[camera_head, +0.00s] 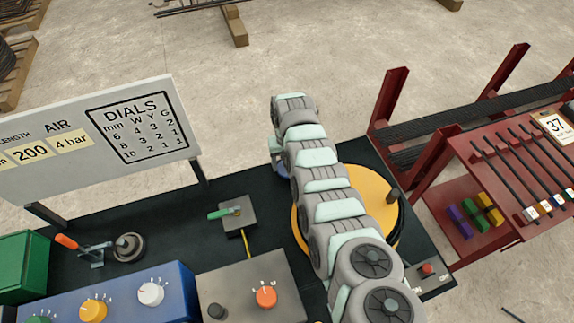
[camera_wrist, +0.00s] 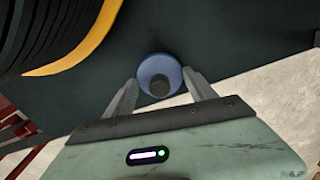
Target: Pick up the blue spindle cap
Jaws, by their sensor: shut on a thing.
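The blue spindle cap (camera_wrist: 148,68) is round with a dark centre, in the middle of the wrist view. My gripper (camera_wrist: 162,86) has one grey finger on each side of it and is shut on it. In the head view, a small blue part of the cap (camera_head: 281,171) shows at the left edge of my arm, beside the yellow-rimmed disc. My arm hides the rest of it there, along with most of my gripper (camera_head: 276,148). I cannot tell whether the cap is clear of the dark bench top.
The yellow disc (camera_head: 299,222) lies under my arm on the dark bench (camera_head: 262,200). A green-handled lever box (camera_head: 238,216), a control box with an orange knob (camera_head: 266,297) and a dials sign (camera_head: 140,130) stand to the left. A red rack (camera_head: 480,160) stands at right.

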